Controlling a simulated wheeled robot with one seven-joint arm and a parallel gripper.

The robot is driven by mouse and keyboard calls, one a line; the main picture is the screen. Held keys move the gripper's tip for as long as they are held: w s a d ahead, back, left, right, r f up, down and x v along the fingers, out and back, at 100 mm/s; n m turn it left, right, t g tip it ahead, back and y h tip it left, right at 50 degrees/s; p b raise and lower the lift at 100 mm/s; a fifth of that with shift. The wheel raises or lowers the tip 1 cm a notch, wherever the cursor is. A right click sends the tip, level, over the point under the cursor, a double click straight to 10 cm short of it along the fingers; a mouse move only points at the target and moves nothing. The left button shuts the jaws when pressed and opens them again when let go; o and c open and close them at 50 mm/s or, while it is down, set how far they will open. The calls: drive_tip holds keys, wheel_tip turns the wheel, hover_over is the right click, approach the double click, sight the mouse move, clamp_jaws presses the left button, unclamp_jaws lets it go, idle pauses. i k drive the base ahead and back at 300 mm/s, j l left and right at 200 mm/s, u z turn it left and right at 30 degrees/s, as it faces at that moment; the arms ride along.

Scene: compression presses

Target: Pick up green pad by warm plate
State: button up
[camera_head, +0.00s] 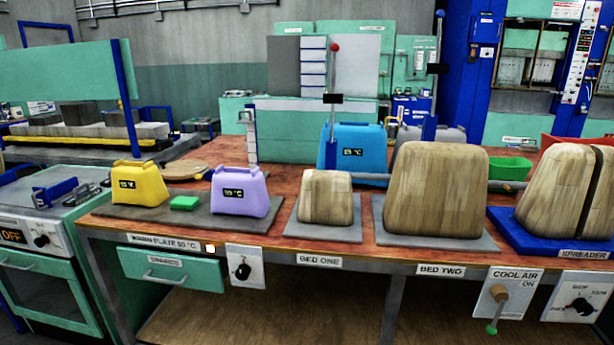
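A small green pad (184,203) lies flat on the dark warm plate (150,214) at the left end of the brown workbench. It sits between a yellow block with a small display (140,183) and a lilac block with a display (240,193). The label "WARM PLATE" (167,241) is on the bench's front edge below. My gripper does not show in this view.
A wooden form stands on bed one (326,196), with a larger one on bed two (428,190) and a split one on the spreader (570,192). A blue block (352,148), a post and a round wooden disc (184,169) are behind. A green bin (510,168) is at right.

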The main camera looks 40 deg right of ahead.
sight(184, 203)
drive_tip(key=i+j, duration=0.2)
drive_tip(key=i, duration=0.4)
drive_tip(key=i+j, duration=0.15)
drive_tip(key=i, duration=0.4)
drive_tip(key=i+j, duration=0.2)
drive_tip(key=i, duration=0.4)
drive_tip(key=i+j, duration=0.15)
drive_tip(key=i, duration=0.45)
